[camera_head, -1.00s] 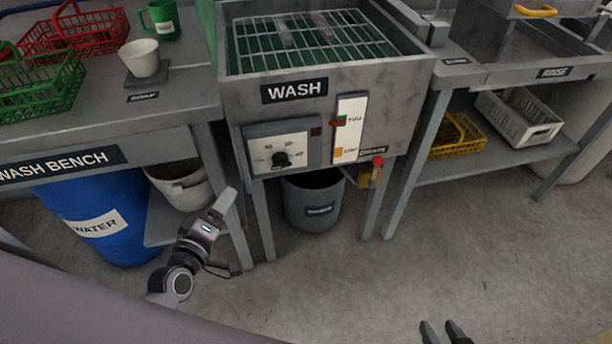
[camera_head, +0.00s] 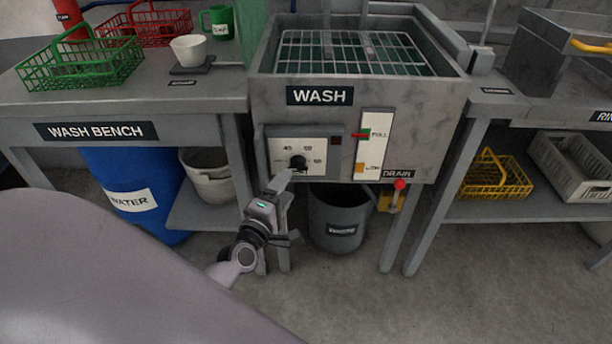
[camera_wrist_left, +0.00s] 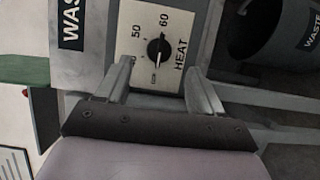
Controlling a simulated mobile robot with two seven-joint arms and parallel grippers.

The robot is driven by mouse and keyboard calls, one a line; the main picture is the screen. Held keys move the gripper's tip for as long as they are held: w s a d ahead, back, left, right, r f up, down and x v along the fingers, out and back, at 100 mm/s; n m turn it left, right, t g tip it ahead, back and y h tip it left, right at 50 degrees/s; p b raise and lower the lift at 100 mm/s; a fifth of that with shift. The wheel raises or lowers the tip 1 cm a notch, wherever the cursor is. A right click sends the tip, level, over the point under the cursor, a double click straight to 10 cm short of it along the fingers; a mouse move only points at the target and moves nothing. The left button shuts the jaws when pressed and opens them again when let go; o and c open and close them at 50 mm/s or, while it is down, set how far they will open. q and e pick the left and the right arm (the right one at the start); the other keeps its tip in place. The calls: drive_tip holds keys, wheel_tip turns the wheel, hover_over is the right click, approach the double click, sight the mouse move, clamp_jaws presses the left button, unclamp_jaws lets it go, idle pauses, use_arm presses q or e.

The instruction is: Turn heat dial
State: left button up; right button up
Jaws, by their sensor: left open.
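The heat dial (camera_head: 297,162) is a black knob on a white scale plate on the front of the wash tank (camera_head: 270,100). In the left wrist view the dial (camera_wrist_left: 158,50) shows sideways, with 50, 60 and HEAT printed around it; its exact setting is hard to read. My left gripper (camera_head: 283,178) is just below the dial in the head view. In the left wrist view its fingers (camera_wrist_left: 162,78) are spread apart, with the dial beyond and between their tips. It holds nothing, and I see no contact. My right gripper is out of view.
A red-and-white level strip (camera_head: 375,145) and the red-topped drain valve (camera_head: 400,184) are right of the dial. A grey waste bin (camera_head: 340,215) stands under the tank. The wash bench (camera_head: 200,103) is on the left, with a blue water barrel (camera_head: 130,200) beneath.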

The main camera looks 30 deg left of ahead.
sight(297, 169)
use_arm(q)
drive_tip(key=shift+w+a+b, duration=0.15)
drive_tip(key=shift+w+a, duration=0.05)
drive_tip(key=shift+w, duration=0.95)
drive_tip(key=shift+w+a+b, duration=0.2)
drive_tip(key=shift+w, duration=0.9)
drive_tip(key=shift+w+a+b, duration=0.15)
drive_tip(key=shift+w+a, duration=0.05)
drive_tip(key=shift+w, duration=0.95)
drive_tip(key=c, duration=1)
